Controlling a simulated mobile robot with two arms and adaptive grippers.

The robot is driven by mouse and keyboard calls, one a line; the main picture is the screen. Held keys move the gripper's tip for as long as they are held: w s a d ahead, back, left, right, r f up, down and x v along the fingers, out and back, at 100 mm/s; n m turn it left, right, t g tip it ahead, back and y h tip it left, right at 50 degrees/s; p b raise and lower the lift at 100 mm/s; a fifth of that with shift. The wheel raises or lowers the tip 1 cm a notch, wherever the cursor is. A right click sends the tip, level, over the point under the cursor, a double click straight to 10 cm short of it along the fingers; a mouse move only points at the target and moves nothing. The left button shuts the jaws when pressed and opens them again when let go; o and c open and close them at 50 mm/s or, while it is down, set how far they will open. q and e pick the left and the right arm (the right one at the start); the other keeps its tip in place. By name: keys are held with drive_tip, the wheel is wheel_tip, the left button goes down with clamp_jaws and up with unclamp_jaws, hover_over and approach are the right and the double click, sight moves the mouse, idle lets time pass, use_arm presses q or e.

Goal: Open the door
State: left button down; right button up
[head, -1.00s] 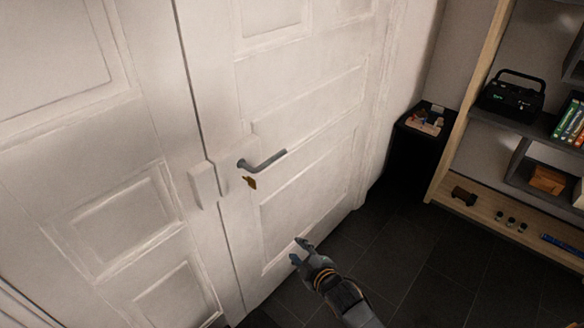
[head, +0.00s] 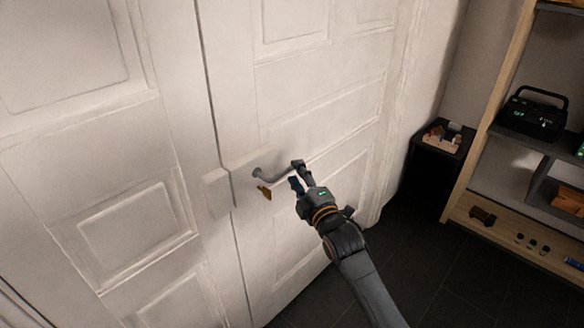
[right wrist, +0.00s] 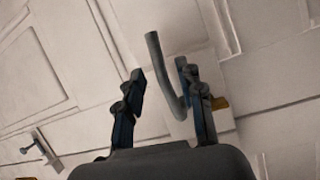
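The white panelled door (head: 330,110) is closed, flush with the white panel to its left. Its grey lever handle (head: 268,174) points right, with a brass key (head: 264,192) hanging just below its base. My right gripper (head: 296,173) is at the free end of the lever, fingers apart. In the right wrist view the lever (right wrist: 160,65) runs between the two open fingers of my right gripper (right wrist: 160,72), with gaps on both sides near its tip. Contact nearer the lever's bend is unclear. My left gripper is out of view.
A small black stand (head: 432,165) with small items on it is to the right of the door. A wooden shelf unit (head: 500,130) holding a black radio (head: 532,114) stands further right. The dark tiled floor (head: 430,275) in front is clear.

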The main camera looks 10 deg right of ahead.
sight(292, 168)
drive_tip(key=shift+x, duration=1.85)
clamp_jaws()
